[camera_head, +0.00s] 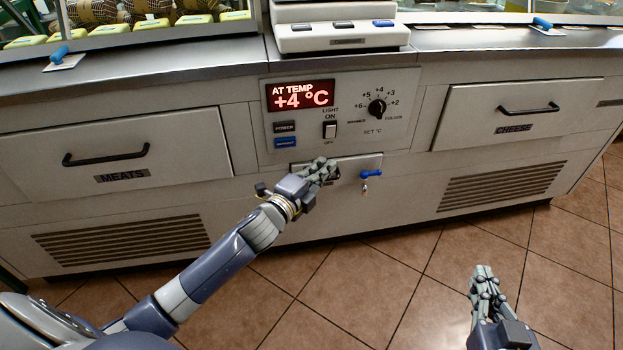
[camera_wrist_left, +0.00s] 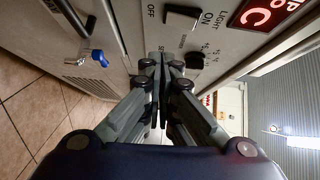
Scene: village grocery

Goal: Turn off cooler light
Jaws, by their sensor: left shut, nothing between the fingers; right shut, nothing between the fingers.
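I cannot tell which side of the rocker is pressed. The switch also shows near the top of the left wrist view (camera_wrist_left: 182,16). My left gripper (camera_head: 323,168) is shut and empty, just below the switch in the head view and apart from it in the wrist view. Its fingertips show in the left wrist view (camera_wrist_left: 161,64). My right gripper (camera_head: 482,274) is shut and empty over the floor at the lower right.
A red display (camera_head: 300,96) reads AT TEMP +4 °C. A black temperature dial (camera_head: 377,107) is right of the switch, with buttons (camera_head: 285,128) to the left. A blue-handled tap (camera_head: 370,174) juts out below. Drawer handles (camera_head: 106,156) stick out. The tiled floor (camera_head: 350,280) is clear.

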